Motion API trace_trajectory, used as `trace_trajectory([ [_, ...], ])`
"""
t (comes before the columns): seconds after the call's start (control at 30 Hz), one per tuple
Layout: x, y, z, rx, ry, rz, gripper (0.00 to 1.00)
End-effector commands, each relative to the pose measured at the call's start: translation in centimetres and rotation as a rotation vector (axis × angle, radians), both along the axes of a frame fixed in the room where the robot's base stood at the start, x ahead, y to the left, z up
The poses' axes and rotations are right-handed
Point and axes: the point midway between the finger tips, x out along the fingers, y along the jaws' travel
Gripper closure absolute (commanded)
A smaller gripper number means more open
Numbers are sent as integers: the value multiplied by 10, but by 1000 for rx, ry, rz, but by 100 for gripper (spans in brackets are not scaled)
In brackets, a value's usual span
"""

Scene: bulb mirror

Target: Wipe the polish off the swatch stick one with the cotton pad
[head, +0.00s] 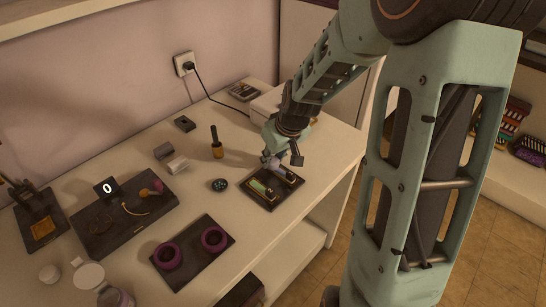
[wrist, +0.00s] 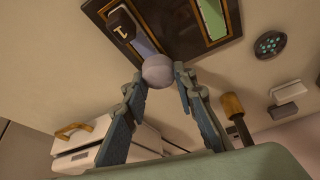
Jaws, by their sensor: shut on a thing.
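My gripper (wrist: 160,76) is shut on a round, pale lilac cotton pad (wrist: 157,69). In the head view my gripper (head: 283,161) is low over the back of a dark tray (head: 264,202). In the wrist view this tray (wrist: 173,30) has gold-edged slots. One slot holds a green swatch stick (wrist: 214,17), also visible in the head view (head: 259,187). The other holds a bluish-lilac stick (wrist: 142,46) beside a black marked tag (wrist: 121,23). The pad overlaps that slot's near end in the wrist view; I cannot tell whether it touches the stick.
A dark mat with purple rings (head: 191,267) lies in front. A white box (head: 265,105) stands behind my gripper. The table's right edge is close.

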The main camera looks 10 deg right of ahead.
Motion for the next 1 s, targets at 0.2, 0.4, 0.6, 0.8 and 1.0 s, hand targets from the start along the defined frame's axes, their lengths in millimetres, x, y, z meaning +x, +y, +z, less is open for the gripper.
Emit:
trace_trajectory([
  [0.2,0,0,-1,0,0,0,94],
  [0.4,-7,-4,-1,1,2,-1,94],
  [0.6,-12,-8,-1,0,1,-2,94],
  [0.8,-19,-13,-1,0,1,-1,94],
  [1.0,-25,-17,-2,0,2,-3,94],
])
